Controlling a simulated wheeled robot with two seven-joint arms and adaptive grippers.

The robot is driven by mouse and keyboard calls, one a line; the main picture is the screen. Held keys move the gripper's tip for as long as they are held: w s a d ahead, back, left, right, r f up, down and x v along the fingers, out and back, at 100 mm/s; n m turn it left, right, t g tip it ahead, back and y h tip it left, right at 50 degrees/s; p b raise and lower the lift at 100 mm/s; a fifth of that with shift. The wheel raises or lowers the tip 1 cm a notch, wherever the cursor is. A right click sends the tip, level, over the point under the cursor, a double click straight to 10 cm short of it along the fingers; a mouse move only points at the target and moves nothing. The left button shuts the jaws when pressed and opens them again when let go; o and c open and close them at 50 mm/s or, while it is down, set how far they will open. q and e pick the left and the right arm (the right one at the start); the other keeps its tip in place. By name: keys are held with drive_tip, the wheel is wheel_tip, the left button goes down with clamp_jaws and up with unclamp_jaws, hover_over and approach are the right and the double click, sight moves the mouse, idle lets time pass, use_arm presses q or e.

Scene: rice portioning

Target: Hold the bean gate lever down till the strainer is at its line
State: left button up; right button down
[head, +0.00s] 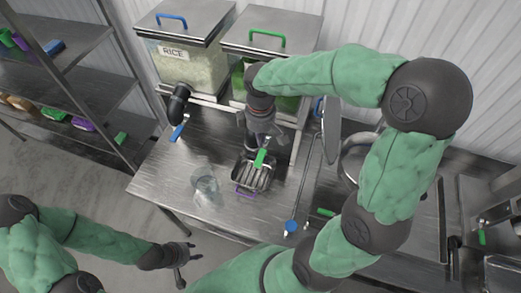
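The bean gate lever (260,158) is the green tab below the green-handled bean bin (238,76). My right gripper (262,143) is right at the lever, over the bin's outlet. I cannot tell whether its fingers touch the lever or are closed. The strainer (266,181), a dark slatted basket, sits on the steel table just beneath the lever, with a purple piece at its front. Its fill line and contents are too small to make out. My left gripper (186,264) is open and empty, low in front of the table, well away from the lever.
A rice bin (196,70) with a blue gate lever (177,132) stands left of the bean bin. A clear glass (205,187) is left of the strainer. My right arm hides much of the right side, where a sink and pan show. The table's left part is bare.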

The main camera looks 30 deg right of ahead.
sight(258, 161)
wheel_tip(258, 161, down, 8)
drive_tip(key=shift+r+p, duration=0.25)
drive_tip(key=shift+p, duration=0.05)
idle(0.3)
drive_tip(key=shift+a+f+t+h+b, duration=0.15)
drive_tip(key=shift+f+t+h+b, duration=0.25)
drive_tip(key=shift+b, duration=1.35)
drive_tip(key=f+t+h+b, duration=0.1)
drive_tip(key=f+h+b, duration=0.1)
drive_tip(key=b, duration=0.5)
drive_tip(key=f+t+h+b, duration=0.1)
drive_tip(key=f+t+b, duration=0.1)
drive_tip(key=b, duration=0.5)
drive_tip(key=shift+s+a+f+h, duration=0.15)
drive_tip(key=shift+s+h, duration=0.05)
drive_tip(key=shift+h, duration=0.2)
drive_tip(key=shift+f+b, duration=0.2)
drive_tip(key=shift+b, duration=0.55)
drive_tip(key=shift+f, duration=0.25)
idle(2.5)
